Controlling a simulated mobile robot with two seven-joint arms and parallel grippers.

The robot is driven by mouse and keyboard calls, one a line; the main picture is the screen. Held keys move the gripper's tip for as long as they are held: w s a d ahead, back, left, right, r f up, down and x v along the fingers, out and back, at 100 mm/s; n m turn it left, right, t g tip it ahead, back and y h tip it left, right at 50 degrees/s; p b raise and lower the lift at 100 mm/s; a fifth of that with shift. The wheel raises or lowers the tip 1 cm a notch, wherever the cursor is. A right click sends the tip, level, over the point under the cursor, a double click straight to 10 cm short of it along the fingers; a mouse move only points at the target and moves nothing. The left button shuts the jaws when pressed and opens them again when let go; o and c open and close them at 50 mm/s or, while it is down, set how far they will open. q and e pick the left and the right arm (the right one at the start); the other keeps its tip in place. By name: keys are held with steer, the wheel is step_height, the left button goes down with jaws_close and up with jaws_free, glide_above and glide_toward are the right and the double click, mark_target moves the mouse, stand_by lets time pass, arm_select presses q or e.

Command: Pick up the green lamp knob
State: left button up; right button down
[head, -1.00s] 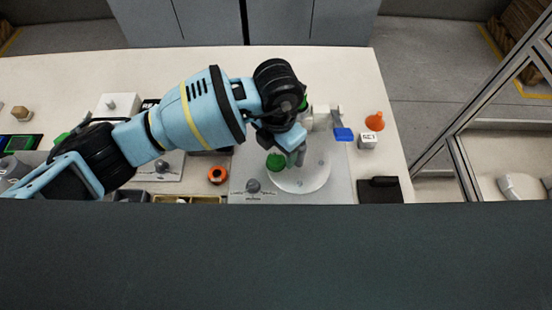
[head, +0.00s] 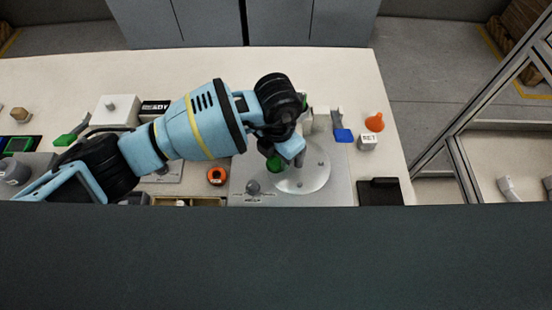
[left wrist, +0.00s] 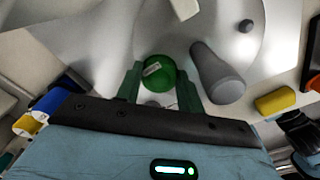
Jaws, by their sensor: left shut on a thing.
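The green lamp knob (left wrist: 158,74) is a short round green piece with a small pale label, seen in the left wrist view. In the head view the green knob (head: 275,163) shows beside the white round disc (head: 316,172), partly hidden by my left gripper. My left gripper (left wrist: 157,88) has its two green fingers on either side of the knob and is shut on it. I cannot tell whether the knob is clear of the surface below. My right gripper is in neither view.
A grey cylindrical post (left wrist: 218,76) stands close to the knob. A small grey knob (head: 253,187) is on the metal plate. An orange ring (head: 217,176) lies left of the plate.

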arm_select(q)
steer(key=shift+r, duration=0.15)
steer(key=shift+r, duration=0.5)
step_height(320, 180, up, 2)
steer(key=shift+r, duration=0.2)
steer(key=s+d, duration=0.3)
steer(key=s, duration=0.4)
steer(key=s+d+r, duration=0.1)
steer(key=s+d, duration=0.2)
steer(key=s, duration=0.4)
steer(key=shift+s+d+r, duration=0.2)
steer(key=shift+s+d, duration=0.05)
steer(key=shift+d, duration=0.15)
steer(key=w+a+r+m, duration=0.2)
steer(key=w+a+m, duration=0.1)
steer(key=a+m, duration=0.6)
steer(key=w+a+r+m, duration=0.2)
steer(key=w+a+m, duration=0.1)
steer(key=a+m, duration=0.6)
steer(key=w+a+r+m, duration=0.2)
steer(key=w+a+m, duration=0.1)
steer(key=a+m, duration=0.6)
steer(key=shift+a+r, duration=0.25)
steer(key=shift+a, duration=0.5)
steer(key=shift+d, duration=0.1)
